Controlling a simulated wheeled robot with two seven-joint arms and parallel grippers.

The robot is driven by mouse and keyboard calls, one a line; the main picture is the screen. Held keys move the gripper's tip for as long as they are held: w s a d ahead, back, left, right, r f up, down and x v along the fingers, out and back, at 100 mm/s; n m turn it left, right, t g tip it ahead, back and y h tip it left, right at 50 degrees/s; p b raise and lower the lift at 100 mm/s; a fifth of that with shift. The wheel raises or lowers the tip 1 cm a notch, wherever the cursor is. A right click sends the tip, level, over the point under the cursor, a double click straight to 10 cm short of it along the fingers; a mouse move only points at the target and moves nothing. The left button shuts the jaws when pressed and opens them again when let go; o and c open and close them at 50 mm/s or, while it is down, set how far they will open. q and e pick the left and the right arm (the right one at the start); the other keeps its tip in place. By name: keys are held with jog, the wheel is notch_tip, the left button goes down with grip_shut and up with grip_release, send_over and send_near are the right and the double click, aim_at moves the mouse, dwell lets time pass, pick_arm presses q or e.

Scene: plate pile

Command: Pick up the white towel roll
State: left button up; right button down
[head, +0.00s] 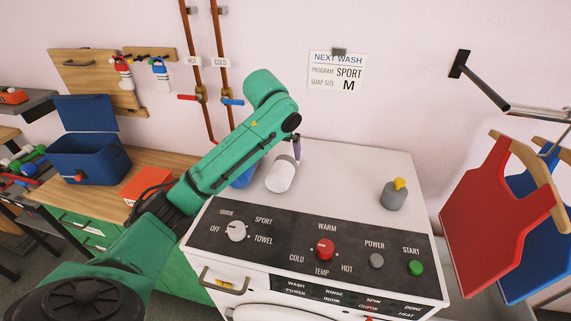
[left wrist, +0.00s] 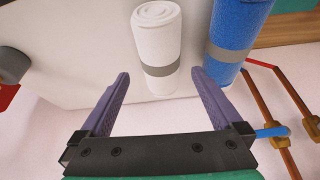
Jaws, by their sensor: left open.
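The white towel roll (head: 281,176) is on top of the white washing machine (head: 345,170), near its back left. It has a grey band and also shows in the left wrist view (left wrist: 157,42), where its spiral end is visible. My left gripper (head: 292,150) is by the banded end of the roll, with the arm above and partly over it. In the left wrist view the jaws (left wrist: 160,76) are open, with the banded end between or just beyond the fingertips. I see no firm grip on it. My right gripper is out of view.
A blue roll (left wrist: 238,35) with a grey band is beside the white one, close to one finger; my arm partly hides it in the head view. A grey weight-like object with a yellow top (head: 394,195) is at the right. Pipes (head: 228,80) run up the wall behind.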

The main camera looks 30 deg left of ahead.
aim_at(285, 159)
pick_arm(q)
jog(key=x, duration=0.3)
jog(key=shift+w+a+r+p, duration=0.1)
jog(key=shift+w+r+p, duration=0.1)
jog(key=shift+p, duration=0.2)
jog(key=p+x, duration=0.1)
jog(key=x, duration=0.1)
jog(key=p+x, duration=0.1)
jog(key=x, duration=0.2)
jog(key=shift+w, duration=0.3)
jog(key=shift+f, duration=0.2)
jog(key=shift+s, duration=0.15)
jog(key=c, duration=1)
jog(key=shift+c, duration=1.4)
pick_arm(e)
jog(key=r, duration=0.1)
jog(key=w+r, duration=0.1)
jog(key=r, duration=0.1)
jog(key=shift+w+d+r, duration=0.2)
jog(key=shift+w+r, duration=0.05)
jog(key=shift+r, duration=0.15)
pick_arm(q)
jog(key=shift+r, duration=0.1)
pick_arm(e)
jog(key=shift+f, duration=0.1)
